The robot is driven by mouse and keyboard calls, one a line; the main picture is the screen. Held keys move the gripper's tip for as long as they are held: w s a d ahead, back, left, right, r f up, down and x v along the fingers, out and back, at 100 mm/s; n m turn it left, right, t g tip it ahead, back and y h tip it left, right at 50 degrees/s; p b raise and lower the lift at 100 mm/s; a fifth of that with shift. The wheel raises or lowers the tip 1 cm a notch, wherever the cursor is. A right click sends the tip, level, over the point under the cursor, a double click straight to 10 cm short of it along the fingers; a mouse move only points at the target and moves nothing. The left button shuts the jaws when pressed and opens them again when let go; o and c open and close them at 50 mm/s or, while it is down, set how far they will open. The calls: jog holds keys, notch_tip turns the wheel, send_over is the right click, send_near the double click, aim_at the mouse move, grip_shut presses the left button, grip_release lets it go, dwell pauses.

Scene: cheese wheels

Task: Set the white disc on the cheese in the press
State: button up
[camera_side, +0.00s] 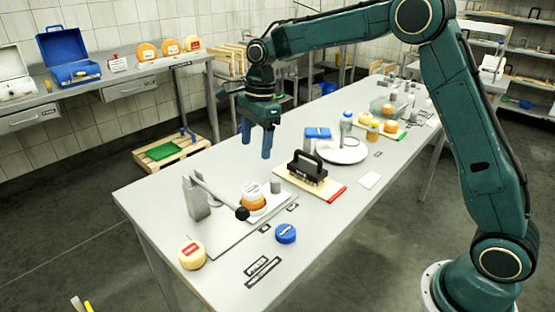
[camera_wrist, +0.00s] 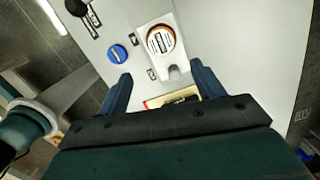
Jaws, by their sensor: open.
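The press (camera_side: 195,199) stands at the near left of the table, with a grey post and a lever ending in a black knob (camera_side: 242,213). An orange cheese (camera_side: 254,203) sits in its white spouted tray (camera_wrist: 174,67). A white disc (camera_side: 250,187) with dark marks appears to lie on top of the cheese; in the wrist view the white face (camera_wrist: 160,40) is ringed by orange. I cannot tell how flat it sits. My gripper (camera_side: 256,150) is open and empty, with its blue fingers pointing down above the table, behind and above the press. The fingers also show in the wrist view (camera_wrist: 160,76).
A blue round piece (camera_side: 286,233) and a pale labelled cheese (camera_side: 191,254) stand near the press. A black-handled brush (camera_side: 307,167) lies on a board to the right. A white round plate (camera_side: 342,152) and bottles are farther back.

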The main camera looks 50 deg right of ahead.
jog(key=s+d+r+n+t, duration=0.1)
jog(key=s+r+n, duration=0.4)
jog(key=s, duration=0.3)
jog(key=s+r+n+t, duration=0.1)
jog(key=s+r+n, duration=0.35)
jog(key=s, duration=0.25)
jog(key=s+d+f+n+t, duration=0.1)
jog(key=s+n, duration=0.4)
jog(key=s, duration=0.4)
jog(key=s+d+f+n+t+h, duration=0.1)
jog(key=s+n+t, duration=0.1)
jog(key=s+n, duration=0.3)
jog(key=s, duration=0.4)
jog(key=shift+s+d, duration=0.2)
jog(key=shift+s, duration=0.1)
